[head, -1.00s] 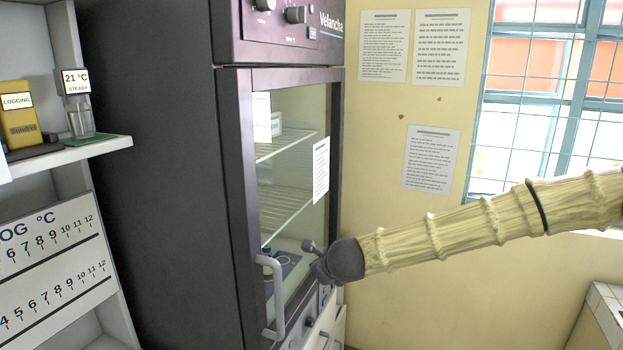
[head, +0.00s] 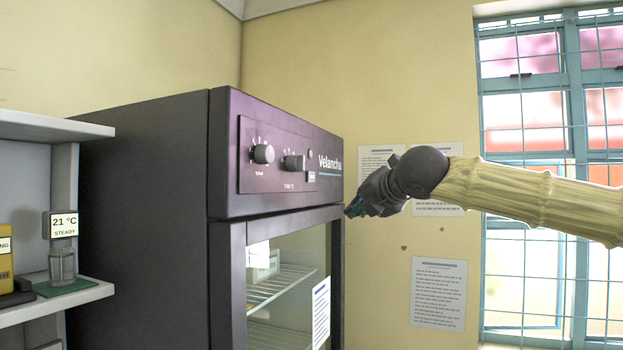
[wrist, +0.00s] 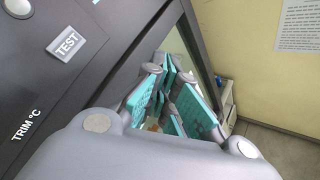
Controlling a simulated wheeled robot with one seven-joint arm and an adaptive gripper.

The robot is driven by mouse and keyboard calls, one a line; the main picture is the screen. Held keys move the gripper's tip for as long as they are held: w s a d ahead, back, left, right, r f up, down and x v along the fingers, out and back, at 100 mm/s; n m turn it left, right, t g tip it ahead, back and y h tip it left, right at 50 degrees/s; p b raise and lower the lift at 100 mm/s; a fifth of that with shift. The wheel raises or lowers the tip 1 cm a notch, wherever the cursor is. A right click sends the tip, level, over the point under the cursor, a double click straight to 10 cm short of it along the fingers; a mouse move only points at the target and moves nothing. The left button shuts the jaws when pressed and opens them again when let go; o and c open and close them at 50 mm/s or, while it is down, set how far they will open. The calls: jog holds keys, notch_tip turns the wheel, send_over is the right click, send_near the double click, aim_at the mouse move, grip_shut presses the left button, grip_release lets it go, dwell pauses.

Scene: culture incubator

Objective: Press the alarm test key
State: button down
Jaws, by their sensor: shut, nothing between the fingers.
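The alarm test key looks like the small round button (head: 310,154) above a white label on the control panel of the dark incubator (head: 140,200). In the wrist view the round button (wrist: 18,7) is cut by the top left edge, with the TEST label (wrist: 66,42) below it. My gripper (head: 354,209) is shut and empty, at the right front of the incubator, lower than and right of the key, apart from it. Its teal finger pads also show in the wrist view (wrist: 172,98). I cannot tell their exact depth from the panel.
Two knobs, the left one (head: 263,153) and the TRIM knob (head: 293,162), sit left of the key. The glass door (head: 290,300) is below the panel. A shelf (head: 75,298) stands left; a barred window (head: 550,150) is right.

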aim_at(311, 177)
notch_tip(311, 177, up, 8)
jog(key=s+d+m, duration=0.1)
jog(key=d+m, duration=0.1)
jog(key=shift+s+d+f+t+y, duration=0.2)
jog(key=shift+d+f+t+y, duration=0.05)
jog(key=shift+d+t+y, duration=0.1)
jog(key=shift+a, duration=0.2)
jog(key=w+a, duration=0.2)
jog(key=a, duration=0.6)
jog(key=shift+w+p, duration=0.35)
jog(key=shift+w, duration=0.05)
jog(key=shift+a, duration=0.15)
dwell(0.9)
jog(key=shift+w+a, duration=0.15)
jog(key=shift+a, duration=0.25)
